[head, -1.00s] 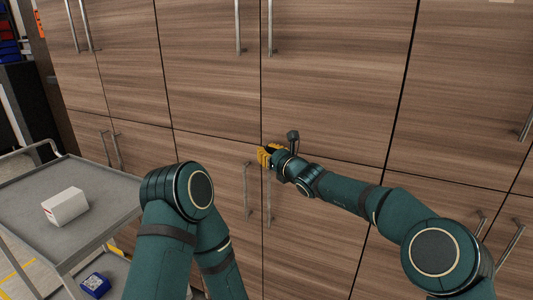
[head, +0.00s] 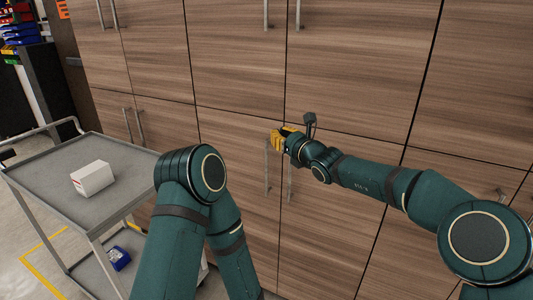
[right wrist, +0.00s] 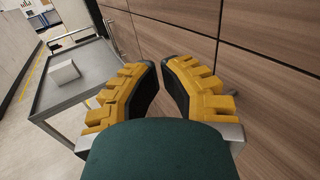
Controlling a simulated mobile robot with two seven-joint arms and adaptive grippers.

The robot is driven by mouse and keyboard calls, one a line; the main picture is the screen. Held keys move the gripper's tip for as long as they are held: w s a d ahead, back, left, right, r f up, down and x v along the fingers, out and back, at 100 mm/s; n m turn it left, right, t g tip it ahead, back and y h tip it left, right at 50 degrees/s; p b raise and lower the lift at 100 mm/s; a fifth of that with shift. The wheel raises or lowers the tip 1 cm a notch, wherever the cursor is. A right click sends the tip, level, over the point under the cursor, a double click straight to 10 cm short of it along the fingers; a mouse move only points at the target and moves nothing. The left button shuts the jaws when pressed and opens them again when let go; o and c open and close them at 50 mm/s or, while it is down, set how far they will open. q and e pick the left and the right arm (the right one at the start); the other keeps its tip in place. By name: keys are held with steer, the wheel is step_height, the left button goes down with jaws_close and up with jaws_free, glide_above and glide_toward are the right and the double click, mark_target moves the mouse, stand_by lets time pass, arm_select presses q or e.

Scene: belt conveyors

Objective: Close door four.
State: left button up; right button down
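A tall wood-grain cabinet (head: 240,85) with several doors fills the head view. Its doors look flush, with thin dark seams between them; I see no number showing which is door four. My right gripper (head: 281,138), with yellow fingers, is in front of the middle vertical seam, near the top of the lower doors. It is close to two vertical bar handles, a left one (head: 267,172) and a right one (head: 290,184). In the right wrist view the fingertips (right wrist: 160,63) come together with nothing visible between them. Whether they touch the door is unclear. My left gripper is out of view.
A grey cart (head: 124,152) stands at the left, close to the cabinet, with a white box (head: 92,178) on top. A blue bin (head: 118,258) is on its lower level. Shelving with coloured bins (head: 22,32) is at far left.

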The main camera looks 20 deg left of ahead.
steer(key=s, duration=0.7)
steer(key=s+d+f+n+g+h, duration=0.25)
steer(key=d+f, duration=0.35)
steer(key=f, duration=0.4)
steer(key=s+d+f+n+g+h, duration=0.2)
steer(key=s+d+f+n, duration=0.3)
steer(key=f, duration=0.5)
steer(key=s+d+f+n+g+h, duration=0.25)
steer(key=d+f, duration=0.35)
steer(key=f, duration=0.4)
steer(key=s+d+f+n+h, duration=0.2)
steer(key=s+d+f+n, duration=0.4)
steer(key=s+d, duration=0.3)
steer(key=s+d+f+n+g+h, duration=0.1)
steer(key=s+d+f+n+h, duration=0.1)
steer(key=s+d+f+n, duration=0.4)
steer(key=s+d, duration=0.2)
steer(key=d, duration=0.2)
steer(key=shift+s+d+f+n, duration=0.15)
steer(key=shift+s+f+n, duration=0.15)
steer(key=shift+s+n, duration=0.1)
